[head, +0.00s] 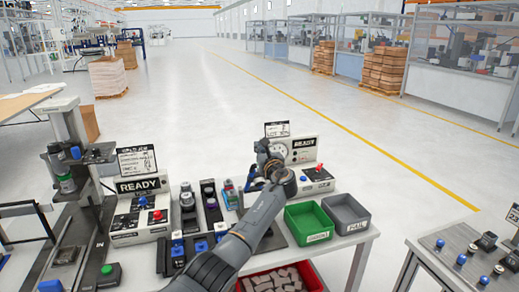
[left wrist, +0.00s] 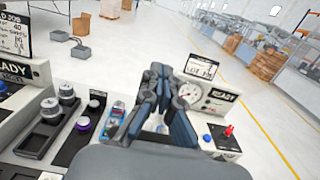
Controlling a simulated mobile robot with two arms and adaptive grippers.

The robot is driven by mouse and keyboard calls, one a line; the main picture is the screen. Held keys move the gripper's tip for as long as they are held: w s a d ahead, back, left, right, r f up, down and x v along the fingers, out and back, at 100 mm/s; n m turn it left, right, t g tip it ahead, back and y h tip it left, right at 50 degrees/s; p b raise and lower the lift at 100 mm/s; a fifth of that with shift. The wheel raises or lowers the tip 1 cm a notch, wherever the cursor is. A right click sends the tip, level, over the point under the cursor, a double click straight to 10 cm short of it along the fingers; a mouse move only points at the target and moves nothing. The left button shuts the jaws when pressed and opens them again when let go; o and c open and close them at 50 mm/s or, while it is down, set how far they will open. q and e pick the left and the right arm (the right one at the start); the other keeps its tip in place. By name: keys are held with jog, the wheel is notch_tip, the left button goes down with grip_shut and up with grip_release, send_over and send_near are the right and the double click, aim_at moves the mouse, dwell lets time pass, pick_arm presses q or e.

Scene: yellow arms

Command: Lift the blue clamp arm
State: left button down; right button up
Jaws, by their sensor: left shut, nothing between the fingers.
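My left gripper (head: 264,158) reaches over the bench to the front of the right READY station. Its fingers are together and empty, and it also shows in the left wrist view (left wrist: 160,72). A narrow upright blue piece (head: 251,172) beside the gripper's left side looks like the blue clamp arm, but the gripper crowds it and I cannot tell for certain. I cannot tell whether they touch. In the left wrist view the fingers cover most of that spot. My right gripper is not in view.
The right station has a gauge (left wrist: 189,94) and a red-topped lever (left wrist: 229,130). A green bin (head: 309,224) and a grey bin (head: 346,213) stand to the right. Dark trays with several parts (head: 210,205) lie left. A red crate (head: 318,277) is below the bench front.

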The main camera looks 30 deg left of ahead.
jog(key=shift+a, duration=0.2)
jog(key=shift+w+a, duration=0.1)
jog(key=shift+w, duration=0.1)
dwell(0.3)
